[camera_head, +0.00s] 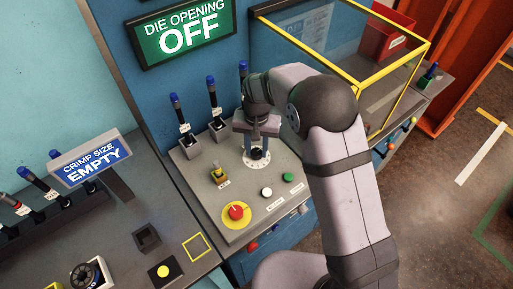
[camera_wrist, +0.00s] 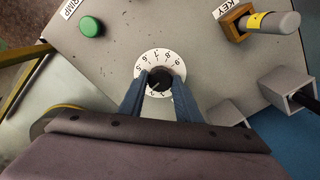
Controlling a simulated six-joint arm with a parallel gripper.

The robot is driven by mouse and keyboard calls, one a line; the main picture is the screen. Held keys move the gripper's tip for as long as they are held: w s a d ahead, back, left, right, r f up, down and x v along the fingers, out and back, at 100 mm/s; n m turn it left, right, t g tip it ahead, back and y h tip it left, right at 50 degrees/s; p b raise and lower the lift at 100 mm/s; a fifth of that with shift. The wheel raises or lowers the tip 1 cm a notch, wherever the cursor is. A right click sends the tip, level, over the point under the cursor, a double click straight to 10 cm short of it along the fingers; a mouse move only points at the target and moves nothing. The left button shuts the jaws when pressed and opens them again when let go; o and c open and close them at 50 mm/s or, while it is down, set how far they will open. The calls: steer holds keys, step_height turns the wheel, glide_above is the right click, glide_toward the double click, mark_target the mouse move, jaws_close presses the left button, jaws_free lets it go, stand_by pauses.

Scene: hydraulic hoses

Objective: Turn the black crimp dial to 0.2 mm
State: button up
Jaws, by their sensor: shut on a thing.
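The black crimp dial (camera_wrist: 159,81) sits on a white numbered scale plate (camera_wrist: 160,57) on the grey control panel. In the wrist view my gripper (camera_wrist: 158,86) has its two blue fingers on either side of the dial, shut on it. The scale digits around the top and sides can be seen; the pointer mark and the exact setting are too small to read. In the head view my gripper (camera_head: 257,146) comes down over the white scale plate (camera_head: 256,159), and the dial itself is mostly hidden by the fingers.
A green button (camera_head: 288,177), a white button (camera_head: 266,192), a red emergency button (camera_head: 236,212) and a yellow key switch (camera_head: 220,174) surround the dial. Blue-capped tools (camera_head: 213,110) stand behind it. A yellow-framed clear guard (camera_head: 340,70) is at the back right. The sign (camera_head: 187,35) reads "DIE OPENING OFF".

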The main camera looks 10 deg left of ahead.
mark_target(257, 151)
steer(key=shift+n+b, duration=0.3)
steer(key=shift+n, duration=2.1)
steer(key=shift+w+r, duration=0.1)
steer(key=o, duration=1.1)
steer(key=shift+c, duration=0.2)
steer(key=shift+r+b, duration=1.3)
steer(key=shift+r, duration=2.35)
steer(key=shift+d, duration=0.1)
